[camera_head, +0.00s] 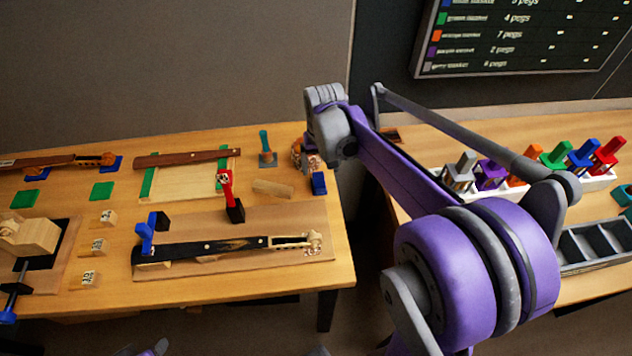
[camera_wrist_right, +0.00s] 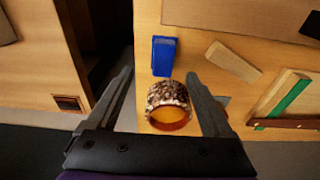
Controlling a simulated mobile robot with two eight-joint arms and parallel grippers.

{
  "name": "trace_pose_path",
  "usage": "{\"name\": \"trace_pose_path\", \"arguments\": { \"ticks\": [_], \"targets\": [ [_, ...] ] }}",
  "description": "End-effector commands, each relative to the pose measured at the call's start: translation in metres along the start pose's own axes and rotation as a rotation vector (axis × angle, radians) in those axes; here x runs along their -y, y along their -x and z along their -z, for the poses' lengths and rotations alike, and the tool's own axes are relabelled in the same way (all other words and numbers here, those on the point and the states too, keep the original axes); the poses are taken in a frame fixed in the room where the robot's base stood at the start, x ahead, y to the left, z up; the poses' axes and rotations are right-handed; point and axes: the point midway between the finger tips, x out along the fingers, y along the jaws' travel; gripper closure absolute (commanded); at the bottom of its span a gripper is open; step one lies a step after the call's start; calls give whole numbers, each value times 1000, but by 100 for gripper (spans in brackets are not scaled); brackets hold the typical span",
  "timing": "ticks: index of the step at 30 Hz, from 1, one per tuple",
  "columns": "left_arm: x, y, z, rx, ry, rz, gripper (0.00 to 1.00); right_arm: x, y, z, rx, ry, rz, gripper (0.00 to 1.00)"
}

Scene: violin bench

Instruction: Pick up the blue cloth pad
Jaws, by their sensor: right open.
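A small blue block-like piece, which I take for the blue cloth pad (camera_head: 319,184), is at the right end of the left bench. It also shows in the right wrist view (camera_wrist_right: 163,56), ahead of the fingertips and between their lines. My right gripper (camera_wrist_right: 160,66) is open with nothing clamped in its fingers. In the head view its arm reaches over the bench's right end, and the fingers are hard to make out there. Flat blue pads (camera_head: 38,174) also lie at the far left under a violin neck. My left gripper is not in view.
A speckled round holder with an orange inside (camera_wrist_right: 168,104) stands between my right fingers, close to the blue piece. A pale wood wedge (camera_head: 273,188) lies beside it. A dark violin neck (camera_head: 215,248) rests on a board in front. A gap separates the two benches.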

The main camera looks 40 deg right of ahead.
Motion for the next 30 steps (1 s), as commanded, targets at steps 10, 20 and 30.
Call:
{"name": "trace_pose_path", "arguments": {
  "ticks": [10,20,30],
  "targets": [
    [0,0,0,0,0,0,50,4,-38,-5,-1,1,0,15],
    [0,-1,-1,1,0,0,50,4,-60,-5,-1,0,0,15],
    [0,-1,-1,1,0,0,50,4,-59,-5,-1,1,0,56]
  ]
}}
